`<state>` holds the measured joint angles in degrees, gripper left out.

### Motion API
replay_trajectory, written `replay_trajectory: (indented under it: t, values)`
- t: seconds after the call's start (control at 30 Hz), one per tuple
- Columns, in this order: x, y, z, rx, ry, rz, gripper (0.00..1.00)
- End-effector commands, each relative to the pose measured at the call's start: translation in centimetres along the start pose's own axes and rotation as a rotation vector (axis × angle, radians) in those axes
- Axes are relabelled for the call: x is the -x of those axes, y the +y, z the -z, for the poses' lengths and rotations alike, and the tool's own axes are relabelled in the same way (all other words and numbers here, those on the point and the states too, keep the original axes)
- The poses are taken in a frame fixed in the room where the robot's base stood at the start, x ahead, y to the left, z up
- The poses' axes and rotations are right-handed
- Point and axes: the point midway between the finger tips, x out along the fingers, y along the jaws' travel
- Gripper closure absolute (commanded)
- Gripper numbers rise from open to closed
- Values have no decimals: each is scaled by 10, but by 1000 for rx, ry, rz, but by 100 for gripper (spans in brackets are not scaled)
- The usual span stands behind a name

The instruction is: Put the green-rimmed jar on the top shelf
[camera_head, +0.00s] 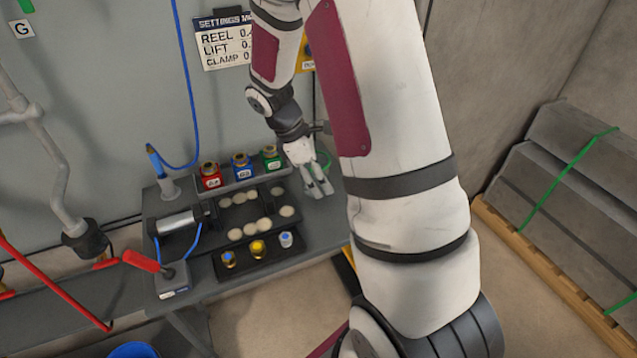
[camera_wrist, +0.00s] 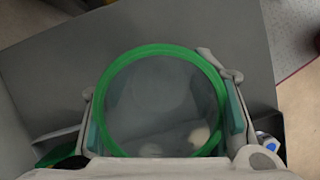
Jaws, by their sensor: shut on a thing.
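The green-rimmed jar (camera_wrist: 113,70) is seen from above in the wrist view, its round mouth facing the camera. My gripper (camera_wrist: 165,112) is shut on it, with a finger at each side of its glass wall. Pale round pieces (camera_wrist: 200,135) show low within the rim; I cannot tell whether they are inside the jar or seen through it. In the head view my gripper (camera_head: 318,188) is over the right end of the grey bench, and a bit of green shows beside it. I cannot make out a top shelf.
The bench (camera_head: 325,218) holds red (camera_head: 210,175), blue (camera_head: 241,165) and green (camera_head: 271,157) capped containers, pale discs (camera_head: 263,224), and a front row of small capped items (camera_head: 257,248). A red-handled lever (camera_head: 142,261) stands left. Grey slabs (camera_head: 560,190) lie on a pallet at right.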

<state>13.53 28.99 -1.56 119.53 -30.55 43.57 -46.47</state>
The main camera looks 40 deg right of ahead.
Motion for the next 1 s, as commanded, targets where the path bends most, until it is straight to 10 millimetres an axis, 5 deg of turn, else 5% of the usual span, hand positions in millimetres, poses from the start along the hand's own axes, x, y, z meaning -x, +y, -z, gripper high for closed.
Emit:
replay_trajectory:
  t: [0.13,0.5,0.53,0.6,1.0]
  values:
    - [-19,-1,8,1,0,3,76]
    - [-22,0,10,0,1,0,76]
    - [-22,0,10,0,1,0,46]
    - [-22,0,10,0,1,0,30]
    - [-18,0,8,-1,1,-1,28]
